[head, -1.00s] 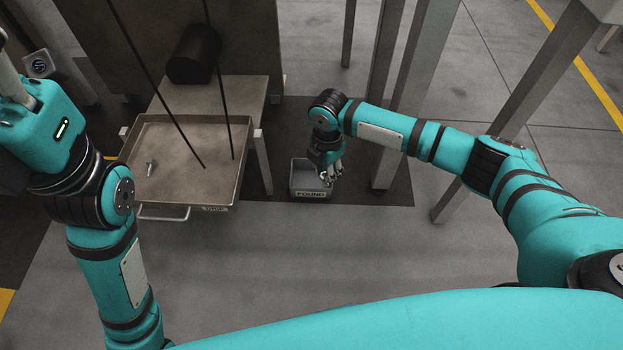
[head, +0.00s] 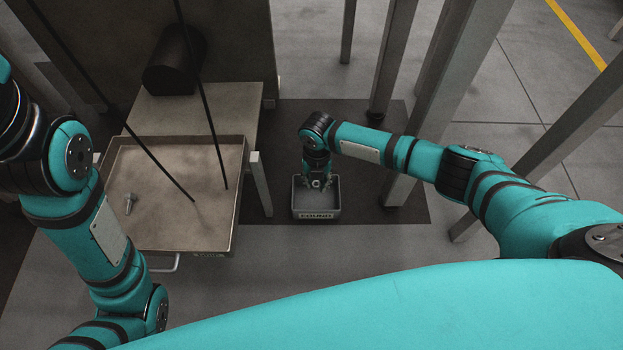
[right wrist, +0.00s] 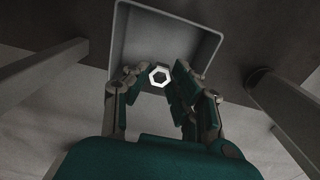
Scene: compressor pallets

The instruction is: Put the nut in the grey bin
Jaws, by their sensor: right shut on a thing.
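The nut (right wrist: 159,76) is a pale hexagonal ring between the fingertips of my right gripper (right wrist: 158,80) in the right wrist view. That gripper is shut on it. The grey bin (head: 318,215), labelled "FOUND" on its front, stands on the floor in the head view. My right gripper (head: 316,184) points down over the bin's opening, with the nut held within the bin's outline. The bin's inside (right wrist: 165,40) lies behind the nut in the right wrist view. I cannot tell how far the nut is above the bin's bottom. My left gripper is out of view.
A metal tray table (head: 170,235) with a bolt (head: 130,203) in its tray stands left of the bin. Two thin dark rods slant across the tray. A dark cylinder (head: 175,60) sits behind. Grey posts (head: 440,90) rise to the right of the bin.

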